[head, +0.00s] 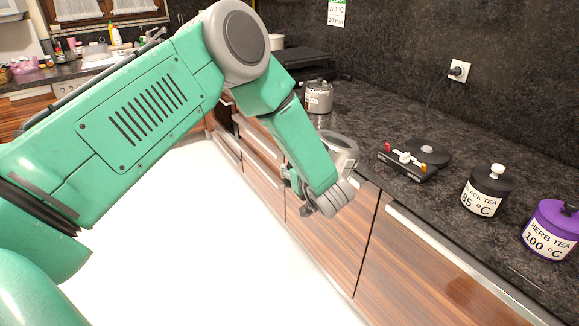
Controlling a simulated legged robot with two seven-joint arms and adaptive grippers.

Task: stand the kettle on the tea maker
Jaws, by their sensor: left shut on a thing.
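The kettle (342,146) is a silvery, round vessel with an open top, near the counter's front edge in the middle of the head view. My left forearm and wrist cover part of it. My left gripper (304,190) is just in front of the edge and is shut on the kettle; its fingers and the exact grip are mostly hidden. The tea maker (428,153) is a low black unit with a round plate, right of the kettle and apart from it. Its front panel has a white knob, a red part and an orange part. My right gripper is not in view.
A lidded metal pot (319,97) stands behind the kettle. A black tea canister (487,178) and a purple one (553,217) stand right of the tea maker. A cable runs to the wall socket (459,71). Cabinet fronts lie below the counter edge.

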